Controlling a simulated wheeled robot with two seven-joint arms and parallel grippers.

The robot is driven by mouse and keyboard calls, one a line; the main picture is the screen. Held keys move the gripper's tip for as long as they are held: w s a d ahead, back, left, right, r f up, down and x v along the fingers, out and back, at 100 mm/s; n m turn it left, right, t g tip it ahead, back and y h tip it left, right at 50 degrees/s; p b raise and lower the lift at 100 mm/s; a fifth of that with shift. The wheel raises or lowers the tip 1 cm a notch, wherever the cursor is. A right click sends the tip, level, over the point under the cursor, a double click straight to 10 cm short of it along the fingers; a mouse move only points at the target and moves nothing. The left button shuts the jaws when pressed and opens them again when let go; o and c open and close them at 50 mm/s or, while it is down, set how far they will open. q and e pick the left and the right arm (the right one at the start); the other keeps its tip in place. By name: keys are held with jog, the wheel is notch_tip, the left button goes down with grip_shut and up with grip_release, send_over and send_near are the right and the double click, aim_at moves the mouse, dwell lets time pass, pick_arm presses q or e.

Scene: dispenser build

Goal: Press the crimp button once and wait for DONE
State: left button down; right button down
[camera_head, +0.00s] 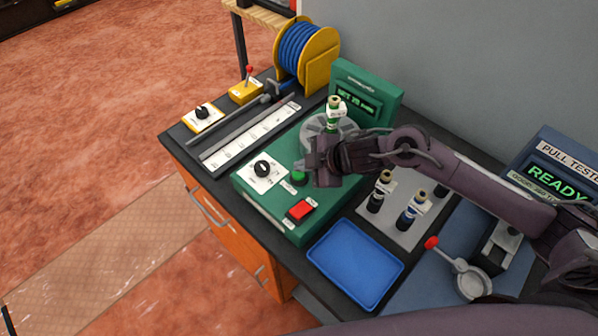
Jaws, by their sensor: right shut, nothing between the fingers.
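The green crimp machine (262,207) sits on the dark bench, with a display (352,103) of lit green text too small to read surely. On its front panel are a black dial (262,168), a round green button (298,178) and a red rectangular switch (300,209). Their labels are too small to read. My right gripper (312,172) is shut and empty, right beside the green button and partly over it. I cannot tell whether it touches the button. A green-banded connector (335,108) stands upright in the machine behind the gripper. My left gripper is out of view.
A blue tray (355,262) lies in front. Dark connectors stand on a grey plate (405,228) under my right arm. A pull tester (552,172) reading READY is at the right. A blue wire spool (305,52) and a ruled strip (250,135) are at the back left.

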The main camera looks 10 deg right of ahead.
aim_at(303, 175)
jog(key=shift+f+b, duration=0.4)
jog(key=shift+f, duration=0.35)
dwell(0.7)
jog(key=shift+r, duration=0.1)
jog(key=shift+r+p, duration=0.9)
jog(key=shift+p, duration=0.15)
jog(key=shift+r, duration=0.1)
notch_tip(303, 175, up, 5)
jog(key=p, duration=0.5)
dwell(0.5)
